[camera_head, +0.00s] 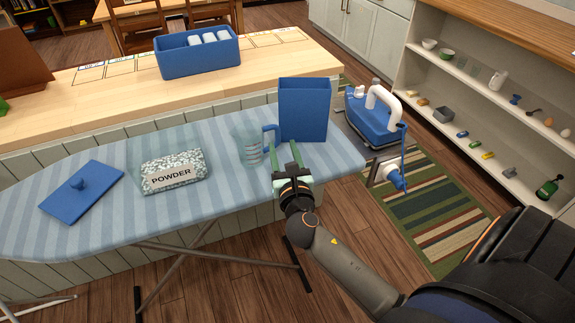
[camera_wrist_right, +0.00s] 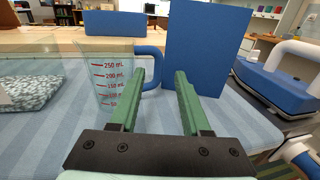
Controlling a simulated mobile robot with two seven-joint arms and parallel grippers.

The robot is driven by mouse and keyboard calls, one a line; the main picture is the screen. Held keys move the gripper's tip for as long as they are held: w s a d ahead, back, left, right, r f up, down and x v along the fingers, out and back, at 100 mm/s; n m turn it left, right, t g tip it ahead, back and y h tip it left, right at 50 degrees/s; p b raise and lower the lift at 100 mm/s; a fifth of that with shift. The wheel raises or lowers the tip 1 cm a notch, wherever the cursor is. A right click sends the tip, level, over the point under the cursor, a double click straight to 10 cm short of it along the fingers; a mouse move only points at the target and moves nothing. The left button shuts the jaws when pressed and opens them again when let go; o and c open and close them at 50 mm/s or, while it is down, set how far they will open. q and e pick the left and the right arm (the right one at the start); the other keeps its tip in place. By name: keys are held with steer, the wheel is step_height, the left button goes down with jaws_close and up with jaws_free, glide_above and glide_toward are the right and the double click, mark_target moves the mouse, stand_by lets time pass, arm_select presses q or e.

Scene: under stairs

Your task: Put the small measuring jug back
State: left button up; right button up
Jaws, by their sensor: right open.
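The small measuring jug (camera_head: 248,148) stands upright on the striped ironing board (camera_head: 105,212). It is clear, with red markings and a blue handle on its right side. It also shows in the right wrist view (camera_wrist_right: 108,85), left of the fingers. My right gripper (camera_head: 287,160) is open and just in front of the handle. In the right wrist view the handle lies beyond the left green finger, and I see nothing held in the gap (camera_wrist_right: 158,85). Whether the left finger touches the handle I cannot tell. My left gripper is not in view.
A blue upright box (camera_head: 304,108) stands close behind the jug's right. A clear powder container (camera_head: 173,172) and a blue lid (camera_head: 82,190) lie to the left. A blue iron (camera_head: 372,115) stands at the board's right end. A blue bin (camera_head: 197,55) sits on the wooden counter.

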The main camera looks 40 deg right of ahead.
steer(key=v, duration=0.5)
steer(key=shift+s+a, duration=0.15)
steer(key=shift+s, duration=0.15)
